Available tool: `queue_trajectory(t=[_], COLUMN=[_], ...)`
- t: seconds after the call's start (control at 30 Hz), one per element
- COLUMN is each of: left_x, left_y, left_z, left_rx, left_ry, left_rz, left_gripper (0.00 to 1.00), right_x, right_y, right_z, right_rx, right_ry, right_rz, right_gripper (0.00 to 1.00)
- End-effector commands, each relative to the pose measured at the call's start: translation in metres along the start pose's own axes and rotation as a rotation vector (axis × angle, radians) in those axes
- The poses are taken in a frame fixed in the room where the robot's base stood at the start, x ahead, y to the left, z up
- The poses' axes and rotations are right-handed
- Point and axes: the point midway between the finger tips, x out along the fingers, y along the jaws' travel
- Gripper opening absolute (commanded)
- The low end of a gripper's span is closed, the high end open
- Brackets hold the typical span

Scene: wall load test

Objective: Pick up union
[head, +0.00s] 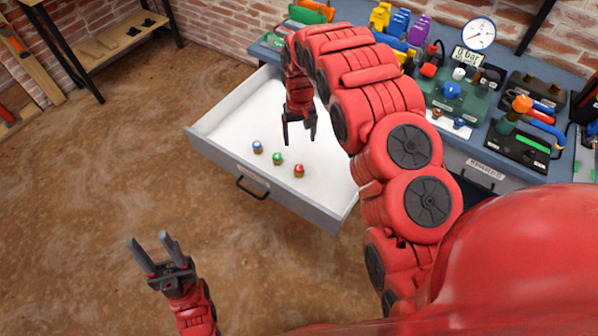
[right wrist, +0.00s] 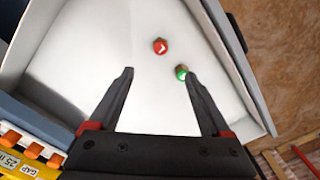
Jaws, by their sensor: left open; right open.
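I cannot tell which is the union. My right gripper (head: 299,140) is open and empty above the drawer, pointing down. In the right wrist view the red-topped fitting (right wrist: 160,46) lies beyond the gap between the fingertips. The green-topped fitting (right wrist: 181,72) shows beside one fingertip. The blue-topped one is not visible there. My left gripper (head: 148,238) is open and empty, over the floor.
The drawer (head: 215,150) has raised grey walls and a black front handle (head: 252,188). A wooden shelf (head: 115,38) stands far left. The floor left of the drawer is clear.

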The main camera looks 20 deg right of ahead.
Motion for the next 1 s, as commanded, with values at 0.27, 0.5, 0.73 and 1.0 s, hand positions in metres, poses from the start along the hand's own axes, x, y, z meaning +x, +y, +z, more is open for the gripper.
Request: queue_trajectory(t=[0.27,0.5,0.73,1.0], left_x=[-0.055,-0.065,-0.06,-0.052], left_y=[0.003,0.003,0.003,0.003], left_z=[0.009,0.011,0.01,0.009], left_rx=[0.0,0.0,0.0,0.0], left_ry=[0.0,0.001,0.0,0.0], left_rz=[0.0,0.0,0.0,0.0], left_gripper=[0.5,0.5,0.5,0.5], right_x=[0.057,0.097,0.117,0.139], right_y=[0.0,0.0,-0.001,-0.002], right_z=[-0.001,-0.001,-0.002,-0.001], right_rx=[0.0,-0.001,0.0,0.0], right_ry=[0.002,0.002,0.004,0.003], right_rz=[-0.001,-0.001,0.0,-0.001], right_gripper=[0.82,0.82,0.82,0.82])
